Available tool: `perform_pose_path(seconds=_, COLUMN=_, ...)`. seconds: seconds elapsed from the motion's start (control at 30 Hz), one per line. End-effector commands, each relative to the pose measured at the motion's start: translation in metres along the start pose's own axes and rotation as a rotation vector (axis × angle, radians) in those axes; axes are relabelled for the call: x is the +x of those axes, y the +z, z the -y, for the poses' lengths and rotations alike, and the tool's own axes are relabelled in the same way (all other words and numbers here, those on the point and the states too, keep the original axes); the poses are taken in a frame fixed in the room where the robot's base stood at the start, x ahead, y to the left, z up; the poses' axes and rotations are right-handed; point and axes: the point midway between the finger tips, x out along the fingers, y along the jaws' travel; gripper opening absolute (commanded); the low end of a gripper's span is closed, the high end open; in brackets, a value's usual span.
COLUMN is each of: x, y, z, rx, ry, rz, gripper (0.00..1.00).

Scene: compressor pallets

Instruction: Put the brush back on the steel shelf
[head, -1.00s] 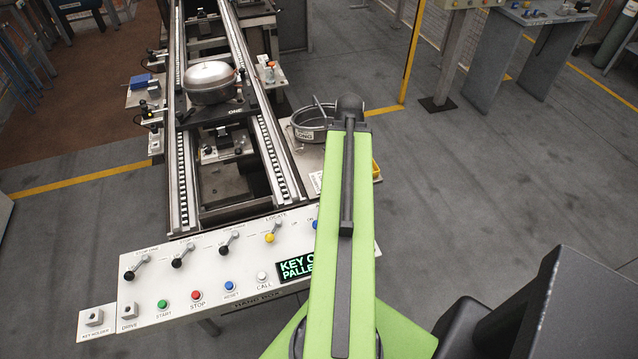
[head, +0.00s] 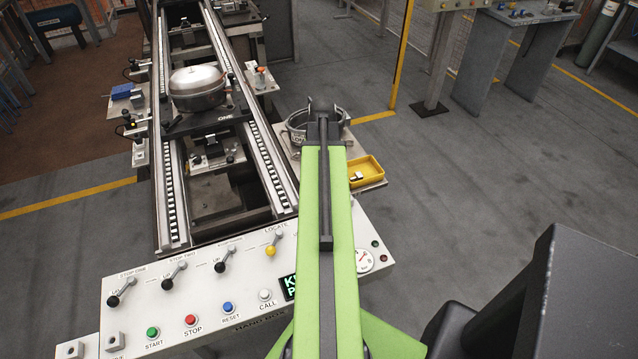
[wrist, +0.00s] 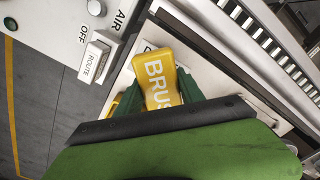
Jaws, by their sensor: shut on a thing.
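The yellow brush (wrist: 158,80), with the letters BRUS showing, is between the green fingers of my gripper (wrist: 155,98) in the wrist view. My gripper is shut on it. In the head view my arm's dark end hides the brush and most of the fingers. A pale metal shelf (head: 372,183) at the right side of the conveyor holds a round ring-like vessel and a yellow tray; I cannot tell if it is the steel shelf. In the wrist view the brush is over a pale surface with partly hidden lettering.
The white control panel (head: 190,300) with levers and buttons stands in front. The round vessel (head: 298,125) and yellow tray (head: 366,170) are beyond my arm. A silver pot (head: 198,90) stands on the conveyor.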

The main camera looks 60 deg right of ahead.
Motion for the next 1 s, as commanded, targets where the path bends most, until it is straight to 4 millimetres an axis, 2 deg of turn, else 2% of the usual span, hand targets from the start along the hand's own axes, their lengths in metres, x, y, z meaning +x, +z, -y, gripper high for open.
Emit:
perform_pose_path(seconds=0.03, x=0.019, y=-0.001, z=-0.002, rx=0.003, ry=0.000, rz=0.000, gripper=0.00)
perform_pose_path(seconds=0.13, x=0.033, y=-0.003, z=-0.004, rx=0.008, ry=0.000, rz=0.000, gripper=0.00)
perform_pose_path(seconds=0.37, x=0.029, y=-0.004, z=-0.006, rx=0.010, ry=0.000, rz=0.000, gripper=0.00)
perform_pose_path(seconds=0.5, x=0.033, y=-0.005, z=-0.007, rx=0.012, ry=0.000, rz=0.000, gripper=0.00)
perform_pose_path(seconds=0.53, x=0.033, y=-0.005, z=-0.007, rx=0.012, ry=0.000, rz=0.000, gripper=0.46)
perform_pose_path(seconds=0.6, x=0.032, y=-0.005, z=-0.007, rx=0.013, ry=0.000, rz=0.000, gripper=0.56)
perform_pose_path(seconds=0.7, x=0.032, y=-0.005, z=-0.008, rx=0.013, ry=0.000, rz=0.000, gripper=0.67)
perform_pose_path(seconds=1.0, x=0.031, y=-0.005, z=-0.008, rx=0.014, ry=0.000, rz=0.000, gripper=0.67)
